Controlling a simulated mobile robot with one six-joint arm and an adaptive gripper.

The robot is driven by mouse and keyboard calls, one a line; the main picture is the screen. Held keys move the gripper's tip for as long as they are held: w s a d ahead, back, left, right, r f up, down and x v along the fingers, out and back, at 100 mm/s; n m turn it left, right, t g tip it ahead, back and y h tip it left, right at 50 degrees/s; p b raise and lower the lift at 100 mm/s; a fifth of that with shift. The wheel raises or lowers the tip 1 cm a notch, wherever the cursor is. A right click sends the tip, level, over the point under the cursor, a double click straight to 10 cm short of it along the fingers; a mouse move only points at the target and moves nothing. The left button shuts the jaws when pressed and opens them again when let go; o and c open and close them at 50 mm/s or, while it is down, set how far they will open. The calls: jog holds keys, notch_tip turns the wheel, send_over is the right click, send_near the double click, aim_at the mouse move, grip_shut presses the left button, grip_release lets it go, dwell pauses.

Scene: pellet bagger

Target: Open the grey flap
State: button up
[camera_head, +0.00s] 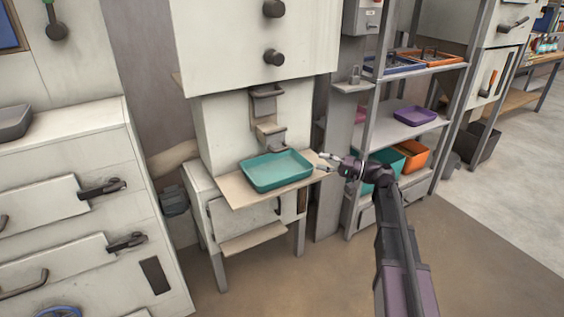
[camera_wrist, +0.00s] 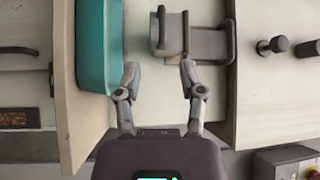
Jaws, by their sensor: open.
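The grey flap (camera_head: 270,130) appears to be part of the grey chute fitting on the front of the pale machine, above the teal tray. It hangs below a grey upper bracket (camera_head: 266,93). In the wrist view the picture is turned sideways, and the grey flap (camera_wrist: 168,34) shows ahead of my fingers, beside the upper bracket (camera_wrist: 211,45). I cannot tell exactly where flap and bracket meet. My gripper (camera_head: 322,162) is right of the tray, apart from the flap. In the wrist view my gripper (camera_wrist: 158,72) is open with nothing between its fingers.
The teal tray (camera_head: 276,170) rests on a wooden shelf (camera_head: 233,191) under the chute, close to my left finger in the wrist view. Two dark knobs (camera_head: 273,32) stick out above. A metal rack (camera_head: 408,128) with bins stands right. Open floor lies in front.

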aim_at(282, 151)
jog(key=shift+w+d, duration=0.15)
jog(key=shift+w, duration=0.05)
dwell(0.4)
jog(key=p+x, duration=0.1)
jog(key=x, duration=1.3)
jog(key=shift+r+p, duration=0.15)
jog(key=shift+p, duration=0.25)
jog(key=shift+d, duration=0.1)
grip_shut()
